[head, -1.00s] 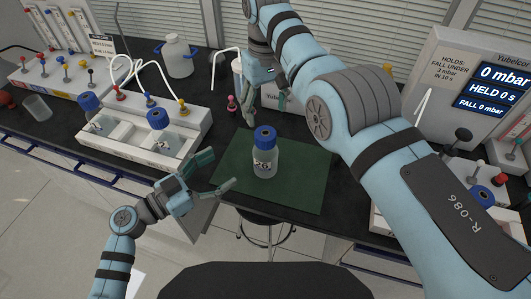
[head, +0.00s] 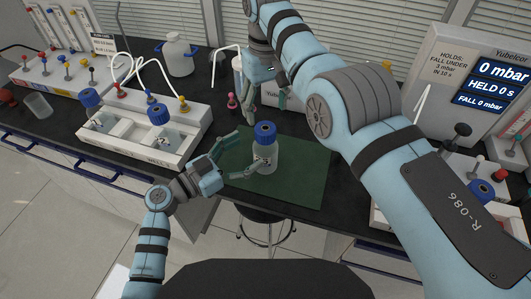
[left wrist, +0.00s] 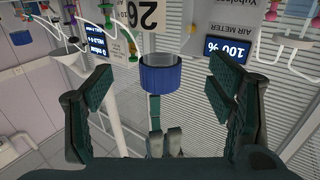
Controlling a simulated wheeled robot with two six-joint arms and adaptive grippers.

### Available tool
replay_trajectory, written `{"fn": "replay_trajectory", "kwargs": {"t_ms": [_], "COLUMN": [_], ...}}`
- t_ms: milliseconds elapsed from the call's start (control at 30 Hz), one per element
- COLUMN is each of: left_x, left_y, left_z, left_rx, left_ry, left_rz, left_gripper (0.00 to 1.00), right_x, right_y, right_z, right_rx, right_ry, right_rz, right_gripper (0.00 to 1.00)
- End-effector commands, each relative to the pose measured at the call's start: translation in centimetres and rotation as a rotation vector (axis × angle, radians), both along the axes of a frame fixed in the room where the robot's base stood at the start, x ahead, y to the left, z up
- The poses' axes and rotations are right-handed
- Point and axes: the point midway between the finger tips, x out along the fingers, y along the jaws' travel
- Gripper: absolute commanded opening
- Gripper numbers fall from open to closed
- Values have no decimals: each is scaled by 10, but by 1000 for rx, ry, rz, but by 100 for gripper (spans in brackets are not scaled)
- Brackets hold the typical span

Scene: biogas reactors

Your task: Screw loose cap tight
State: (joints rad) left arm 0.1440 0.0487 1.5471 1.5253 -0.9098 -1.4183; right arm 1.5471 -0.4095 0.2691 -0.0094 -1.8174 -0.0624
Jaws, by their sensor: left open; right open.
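The bottle (head: 265,158) stands upright on the green mat (head: 303,185) in the head view, with a blue cap (head: 265,128) on top. My left gripper (head: 244,148) is open at the bottle's left, one finger behind it and one in front, at body height below the cap. In the left wrist view a blue cap (left wrist: 160,78) shows between my open left fingers (left wrist: 160,92), apart from both. My right gripper (head: 266,100) is open and empty behind and above the bottle. I cannot tell whether the cap is loose.
A white rack (head: 140,150) with blue-capped bottles stands left of the mat. A white jug (head: 178,58) stands behind it. A pressure display (head: 490,85) stands at the right. My right arm covers much of the right side. The mat's right part is clear.

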Motion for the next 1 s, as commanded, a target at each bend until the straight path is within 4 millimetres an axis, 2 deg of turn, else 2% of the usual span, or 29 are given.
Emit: {"fn": "replay_trajectory", "kwargs": {"t_ms": [200, 333, 500, 733, 767, 1000], "left_x": [25, 36, 41, 41, 41, 41], "left_y": [-33, -46, -53, -53, -53, -53], "left_z": [2, 1, 0, 0, 0, 0], "left_rx": [-3, -2, 0, 0, 0, 0], "left_ry": [-1, 0, 0, 0, 0, 0], "left_rz": [-2, 0, -1, -1, -1, -1], "left_gripper": [75, 75, 75, 75, 72, 33], "right_x": [0, 0, 0, 0, 0, 0], "right_y": [0, 0, 0, 0, 0, 0], "right_z": [0, 0, 0, 0, 0, 0], "right_rx": [0, 0, 0, 0, 0, 0], "right_ry": [0, 0, 0, 0, 0, 0], "right_rz": [0, 0, 0, 0, 0, 0], "right_gripper": [61, 61, 61, 61, 61, 61]}}
